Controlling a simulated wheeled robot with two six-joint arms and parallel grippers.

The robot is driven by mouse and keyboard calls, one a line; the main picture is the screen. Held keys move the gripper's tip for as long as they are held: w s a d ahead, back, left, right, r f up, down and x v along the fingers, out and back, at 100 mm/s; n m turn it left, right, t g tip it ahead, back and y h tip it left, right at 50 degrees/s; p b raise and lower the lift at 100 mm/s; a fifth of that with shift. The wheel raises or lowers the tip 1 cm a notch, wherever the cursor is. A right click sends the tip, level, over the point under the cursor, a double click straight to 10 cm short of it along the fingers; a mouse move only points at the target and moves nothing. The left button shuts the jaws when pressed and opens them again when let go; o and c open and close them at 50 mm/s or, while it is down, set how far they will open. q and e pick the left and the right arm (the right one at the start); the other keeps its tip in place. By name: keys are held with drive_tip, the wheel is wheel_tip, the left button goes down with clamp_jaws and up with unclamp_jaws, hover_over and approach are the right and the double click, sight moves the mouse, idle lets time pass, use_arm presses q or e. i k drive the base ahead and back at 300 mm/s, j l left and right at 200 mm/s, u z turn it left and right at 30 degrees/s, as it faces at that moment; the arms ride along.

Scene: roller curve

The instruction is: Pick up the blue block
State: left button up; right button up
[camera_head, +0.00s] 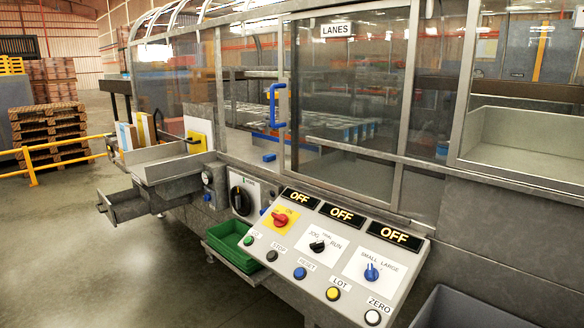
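A small blue block (269,157) lies inside the machine, low behind the clear front panels and left of the sliding door's lower part. It is small in the picture, and whether it is the task's block I cannot tell for certain. A blue strip or flat piece shows just above it behind the panel. Neither of my grippers is in view, and nothing in the picture touches the block.
The clear door (345,110) marked LANES has a blue handle (277,105). A sloped control panel (335,255) with knobs and buttons juts out in front. An open drawer (125,205), a green bin (232,245) and a grey bin (465,308) stand low. A yellow rail (60,146) stands left.

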sight(271, 157)
drive_tip(key=i+j, duration=0.2)
drive_tip(key=i, duration=0.25)
drive_tip(key=i+j, duration=0.25)
drive_tip(key=i, duration=0.25)
drive_tip(key=i+j+z, duration=0.15)
drive_tip(key=z, duration=0.3)
drive_tip(key=i+j+z, duration=0.15)
drive_tip(key=z, duration=0.3)
drive_tip(key=i+j+z, duration=0.1)
drive_tip(key=j+z, duration=0.3)
drive_tip(key=l, duration=0.1)
